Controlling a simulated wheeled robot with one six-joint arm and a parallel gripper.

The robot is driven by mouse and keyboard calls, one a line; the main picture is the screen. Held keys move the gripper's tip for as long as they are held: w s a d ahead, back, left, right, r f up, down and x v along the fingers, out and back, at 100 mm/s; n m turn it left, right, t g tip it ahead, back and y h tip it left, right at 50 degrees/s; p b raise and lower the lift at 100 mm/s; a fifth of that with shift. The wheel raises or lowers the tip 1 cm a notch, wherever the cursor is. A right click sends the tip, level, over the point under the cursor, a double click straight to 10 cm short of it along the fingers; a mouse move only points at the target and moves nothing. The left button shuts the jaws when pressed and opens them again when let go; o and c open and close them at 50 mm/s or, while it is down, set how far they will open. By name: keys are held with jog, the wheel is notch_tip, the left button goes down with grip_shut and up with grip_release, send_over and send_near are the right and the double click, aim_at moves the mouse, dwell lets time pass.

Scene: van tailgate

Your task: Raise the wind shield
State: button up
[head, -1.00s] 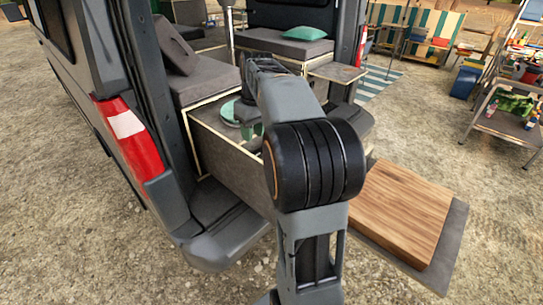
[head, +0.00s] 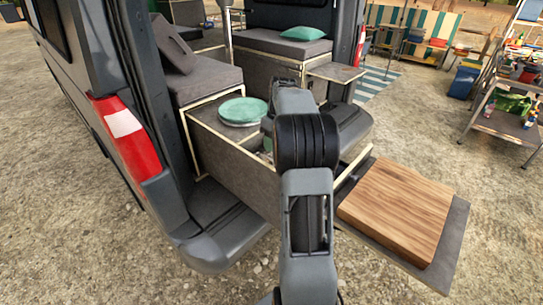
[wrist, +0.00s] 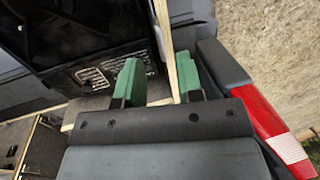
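My gripper (wrist: 157,78) shows in the wrist view with its two green fingers apart and nothing clearly held between them. A pale wooden edge runs up behind the gap between the fingers. Left of the fingers is a black panel (wrist: 95,72) with rows of white print; I cannot tell whether it is the wind shield or part of a stove. In the head view my arm hides most of the gripper and what lies below it. I cannot make out a wind shield there for certain.
A green plate (head: 243,111) lies on the grey drawer unit (head: 215,130). A wooden board (head: 398,210) rests on a pull-out shelf at right. The red tail light (head: 128,132) and van's rear pillar stand left. A cluttered side table (head: 505,122) is far right; the gravel between is clear.

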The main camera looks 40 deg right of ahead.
jog(key=shift+a+f, duration=0.25)
jog(key=shift+f, duration=0.85)
jog(key=shift+a+f, duration=0.2)
jog(key=shift+f, duration=0.9)
grip_shut()
